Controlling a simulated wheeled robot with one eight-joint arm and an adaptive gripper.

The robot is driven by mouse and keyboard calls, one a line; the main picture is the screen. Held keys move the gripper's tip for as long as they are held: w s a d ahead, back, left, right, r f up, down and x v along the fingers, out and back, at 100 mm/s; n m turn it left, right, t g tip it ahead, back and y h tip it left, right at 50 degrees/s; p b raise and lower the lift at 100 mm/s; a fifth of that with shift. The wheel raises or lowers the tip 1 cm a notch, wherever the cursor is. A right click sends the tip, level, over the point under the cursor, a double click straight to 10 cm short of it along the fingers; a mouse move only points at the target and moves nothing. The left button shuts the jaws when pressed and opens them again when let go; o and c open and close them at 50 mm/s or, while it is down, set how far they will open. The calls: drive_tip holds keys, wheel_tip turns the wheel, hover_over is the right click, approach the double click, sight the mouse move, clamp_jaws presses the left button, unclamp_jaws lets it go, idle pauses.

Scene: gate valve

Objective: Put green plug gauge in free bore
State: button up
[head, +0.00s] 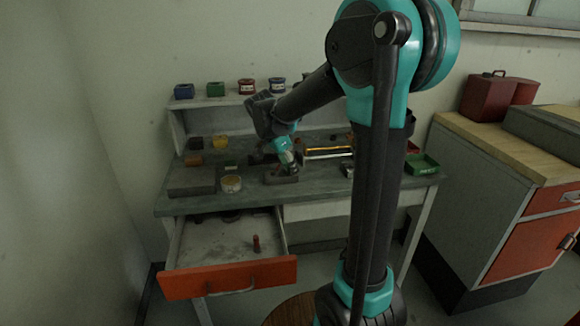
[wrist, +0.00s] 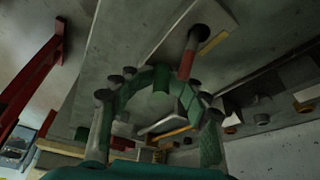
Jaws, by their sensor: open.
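In the head view my gripper (head: 287,160) is low over the bench, close above a small dark block (head: 282,178). In the wrist view the two fingers of my gripper (wrist: 155,135) are spread apart. A red and grey rod (wrist: 187,62) stands beside a dark round hole (wrist: 200,37) in a pale plate. I cannot tell whether that hole is the free bore. In the head view the arm hides part of the bench.
The drawer (head: 228,279) is pulled out, with a red peg (head: 256,243) standing in it. A green tray (head: 422,163) is at right. Small coloured boxes line the back shelf (head: 230,99).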

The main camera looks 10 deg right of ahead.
drive_tip(key=shift+r, duration=0.1)
idle(0.3)
drive_tip(key=shift+r, duration=0.3)
drive_tip(key=v, duration=1.2)
drive_tip(key=shift+a, duration=0.1)
drive_tip(key=shift+s, duration=0.1)
